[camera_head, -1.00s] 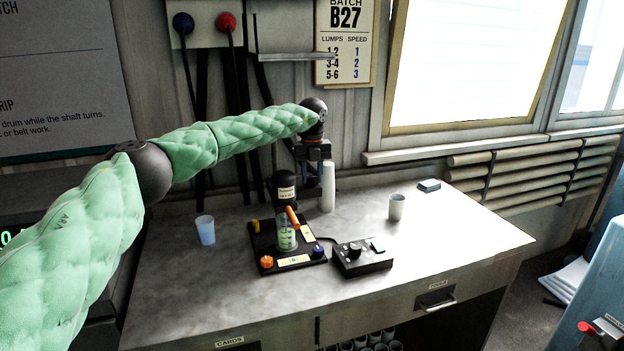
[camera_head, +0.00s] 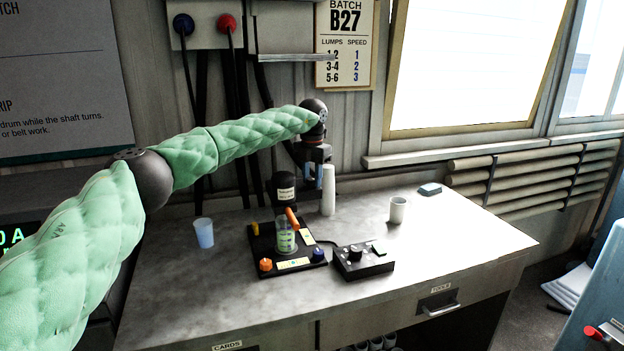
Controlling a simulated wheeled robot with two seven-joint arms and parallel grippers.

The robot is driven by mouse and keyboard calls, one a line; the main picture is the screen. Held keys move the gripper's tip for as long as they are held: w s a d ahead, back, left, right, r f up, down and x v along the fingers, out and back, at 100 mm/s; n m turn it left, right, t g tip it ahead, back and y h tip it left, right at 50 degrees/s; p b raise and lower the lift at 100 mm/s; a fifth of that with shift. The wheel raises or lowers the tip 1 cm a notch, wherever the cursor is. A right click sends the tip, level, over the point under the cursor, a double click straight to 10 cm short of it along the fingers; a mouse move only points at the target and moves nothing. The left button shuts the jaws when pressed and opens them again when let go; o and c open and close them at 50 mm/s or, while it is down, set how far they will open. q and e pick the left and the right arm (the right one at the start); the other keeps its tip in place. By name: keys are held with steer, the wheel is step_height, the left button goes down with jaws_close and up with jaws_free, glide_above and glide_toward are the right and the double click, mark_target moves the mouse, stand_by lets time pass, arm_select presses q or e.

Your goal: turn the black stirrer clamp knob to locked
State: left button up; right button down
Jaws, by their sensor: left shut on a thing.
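The stirrer (camera_head: 284,190) is a black upright motor head with a pale label, standing over a clear beaker (camera_head: 286,240) on a black base plate (camera_head: 265,272). My left gripper (camera_head: 309,187) comes down just right of the motor head, at the back of the plate. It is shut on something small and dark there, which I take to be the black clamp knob. The knob is mostly hidden by the jaws, and its turn position cannot be read. An orange lever (camera_head: 292,218) slants in front of the motor head. My right gripper is out of view.
A white bottle (camera_head: 328,190) is close beside my left gripper. A blue cup (camera_head: 204,233) stands left and a pale cup (camera_head: 397,210) right. The bench's right side is mostly clear.

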arm_select(q)
steer(key=shift+m, duration=2.2)
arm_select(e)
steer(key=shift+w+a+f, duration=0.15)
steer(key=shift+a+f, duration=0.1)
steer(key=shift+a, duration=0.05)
arm_select(q)
steer(key=o, duration=1)
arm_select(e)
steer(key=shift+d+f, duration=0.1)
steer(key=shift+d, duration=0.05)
